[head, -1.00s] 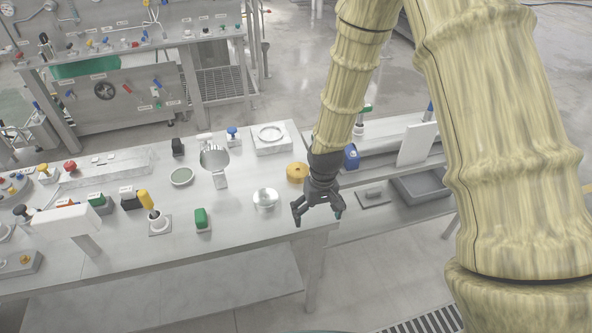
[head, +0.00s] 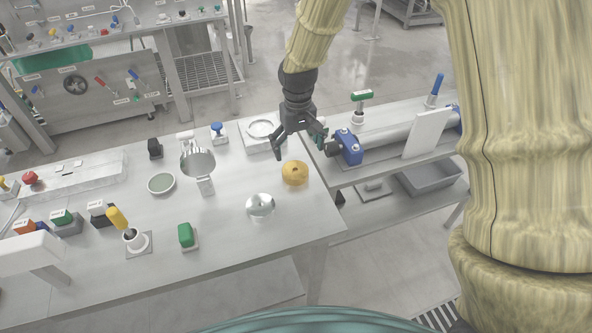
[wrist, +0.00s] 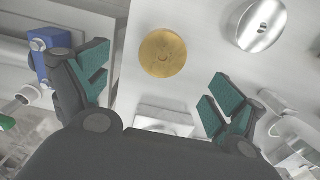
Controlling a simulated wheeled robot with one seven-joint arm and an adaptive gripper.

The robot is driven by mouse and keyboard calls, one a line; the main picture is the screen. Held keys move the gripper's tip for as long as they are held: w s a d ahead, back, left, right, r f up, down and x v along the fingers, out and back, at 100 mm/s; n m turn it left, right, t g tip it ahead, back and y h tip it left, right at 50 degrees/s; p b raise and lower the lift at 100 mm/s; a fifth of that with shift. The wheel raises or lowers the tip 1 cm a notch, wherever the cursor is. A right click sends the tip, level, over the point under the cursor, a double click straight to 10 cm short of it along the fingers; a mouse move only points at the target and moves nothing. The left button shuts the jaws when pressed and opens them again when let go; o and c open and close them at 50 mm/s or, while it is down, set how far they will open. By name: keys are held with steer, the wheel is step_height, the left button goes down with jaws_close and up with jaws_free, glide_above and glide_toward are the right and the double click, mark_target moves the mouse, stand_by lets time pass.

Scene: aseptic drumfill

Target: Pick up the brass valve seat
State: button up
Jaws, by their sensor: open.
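The brass valve seat (head: 295,173) is a round, gold-coloured disc with a small hole in its middle. It lies flat on the grey bench near its right edge. In the wrist view the valve seat (wrist: 163,53) shows ahead of the fingertips, in the gap between the two fingers. My gripper (head: 301,146) is open and empty. It hangs above the bench, just behind the valve seat in the head view, and does not touch it. The teal finger pads (wrist: 160,93) stand wide apart.
A shiny metal bowl-like part (head: 260,205) stands front-left of the valve seat. A white square block with a ring (head: 262,130) is behind it. A blue valve fitting (head: 349,147) on a pipe is to the right. A green button (head: 186,235) and metal scoop (head: 198,162) stand further left.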

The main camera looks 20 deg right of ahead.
mark_target(296, 169)
steer(key=f, duration=0.3)
steer(key=shift+w+a, duration=0.1)
steer(key=shift+w, duration=0.2)
steer(key=shift+s+p, duration=0.2)
steer(key=shift+p, duration=0.1)
steer(key=shift+f, duration=0.25)
steer(key=shift+w+a+f+p, duration=0.1)
steer(key=shift+f+p, duration=0.45)
steer(key=shift+f, duration=0.65)
steer(key=shift+a+f+p, duration=0.1)
steer(key=shift+f+p, duration=0.4)
steer(key=shift+f, duration=0.7)
steer(key=shift+c, duration=0.2)
steer(key=c, duration=1.2)
steer(key=shift+o, duration=0.2)
steer(key=shift+r, duration=0.15)
